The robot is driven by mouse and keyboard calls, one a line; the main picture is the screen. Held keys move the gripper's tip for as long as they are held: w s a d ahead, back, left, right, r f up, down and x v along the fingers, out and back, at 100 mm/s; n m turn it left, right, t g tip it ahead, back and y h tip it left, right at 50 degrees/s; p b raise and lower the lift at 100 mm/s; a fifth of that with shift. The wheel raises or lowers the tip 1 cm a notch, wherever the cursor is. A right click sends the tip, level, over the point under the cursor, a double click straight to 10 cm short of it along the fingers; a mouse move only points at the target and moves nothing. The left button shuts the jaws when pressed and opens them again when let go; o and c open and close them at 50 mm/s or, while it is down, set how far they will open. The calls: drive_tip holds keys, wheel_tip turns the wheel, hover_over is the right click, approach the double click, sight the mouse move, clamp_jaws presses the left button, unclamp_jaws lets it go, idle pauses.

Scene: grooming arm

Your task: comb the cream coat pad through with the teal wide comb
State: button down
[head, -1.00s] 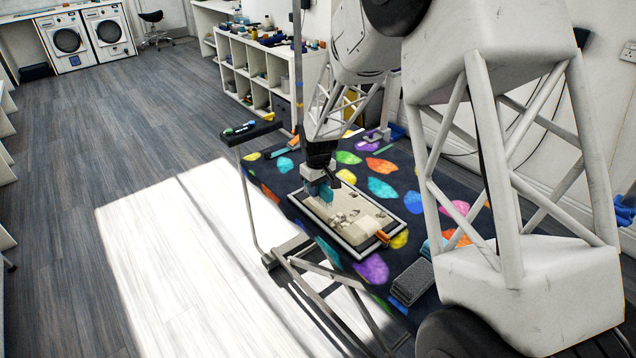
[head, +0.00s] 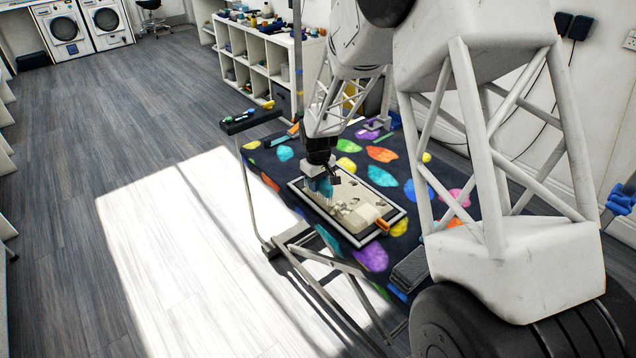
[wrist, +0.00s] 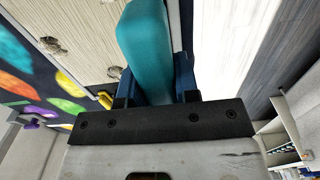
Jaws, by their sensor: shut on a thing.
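The cream coat pad (head: 345,192) lies in a dark-and-white framed tray (head: 392,216) on the patterned table. Several small greyish tufts or lumps show on its surface. My gripper (head: 321,180) is shut on the teal wide comb (head: 324,187), over the far left part of the pad. In the wrist view the teal comb (wrist: 148,50) sits between the dark blue fingers. Its tines point down in the head view; I cannot tell whether they touch the pad. The wrist view also shows the pad (wrist: 85,35) with brownish tufts.
A dark grey block (head: 410,270) rests at the table's near edge. A small dark shelf (head: 250,121) on a post stands at the far left corner.

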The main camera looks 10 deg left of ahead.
drive_tip(key=shift+f, duration=1)
idle(0.3)
drive_tip(key=shift+w+d, duration=2.9)
drive_tip(key=shift+w+d, duration=2.9)
drive_tip(key=shift+s+a+f, duration=0.1)
drive_tip(key=shift+s+a, duration=2.8)
drive_tip(key=shift+s, duration=0.05)
